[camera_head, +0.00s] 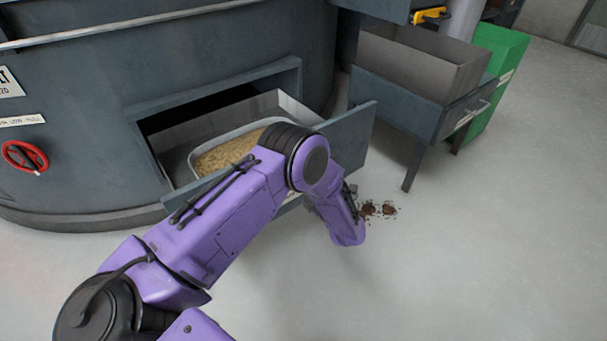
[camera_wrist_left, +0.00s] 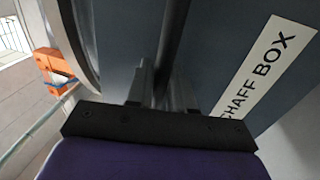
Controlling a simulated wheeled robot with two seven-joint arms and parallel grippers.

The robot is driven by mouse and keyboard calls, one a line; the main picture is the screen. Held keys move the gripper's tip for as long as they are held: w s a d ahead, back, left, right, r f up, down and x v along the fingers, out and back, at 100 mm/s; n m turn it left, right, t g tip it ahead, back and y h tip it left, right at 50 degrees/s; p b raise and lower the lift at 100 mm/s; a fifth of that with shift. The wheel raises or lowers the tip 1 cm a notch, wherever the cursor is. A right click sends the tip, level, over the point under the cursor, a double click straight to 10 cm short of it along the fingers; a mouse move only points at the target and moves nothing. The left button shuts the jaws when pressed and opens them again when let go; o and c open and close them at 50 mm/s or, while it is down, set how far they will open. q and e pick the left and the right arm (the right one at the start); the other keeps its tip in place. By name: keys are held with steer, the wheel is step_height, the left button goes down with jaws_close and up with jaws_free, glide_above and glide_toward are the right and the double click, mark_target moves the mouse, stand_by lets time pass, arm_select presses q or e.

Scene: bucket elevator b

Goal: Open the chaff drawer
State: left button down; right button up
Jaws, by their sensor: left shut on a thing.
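The chaff drawer (camera_head: 352,133) stands pulled out from the opening in the big grey round machine. Inside it a metal tray (camera_head: 181,166) holds tan chaff (camera_head: 228,153). In the head view my purple left arm crosses in front of the drawer and hides much of its front and its handle. In the left wrist view my left gripper (camera_wrist_left: 162,88) is shut on the dark bar handle (camera_wrist_left: 174,42) of the drawer. A white "CHAFF BOX" label (camera_wrist_left: 266,66) is on the drawer front, right of the handle. My right gripper is not in view.
A grey stand with an open metal box (camera_head: 415,60) is at the right, beside a green cabinet (camera_head: 498,62). Brown debris (camera_head: 378,209) lies on the floor right of my arm. A red handwheel (camera_head: 24,157) is on the machine's left. The floor at the lower right is clear.

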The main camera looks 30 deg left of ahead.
arm_select(q)
steer(key=c, duration=1.2)
jaws_free()
steer(key=shift+o, duration=0.2)
steer(key=p+v, duration=0.1)
steer(key=v, duration=0.9)
steer(key=shift+d, duration=0.3)
steer(key=shift+f, duration=0.15)
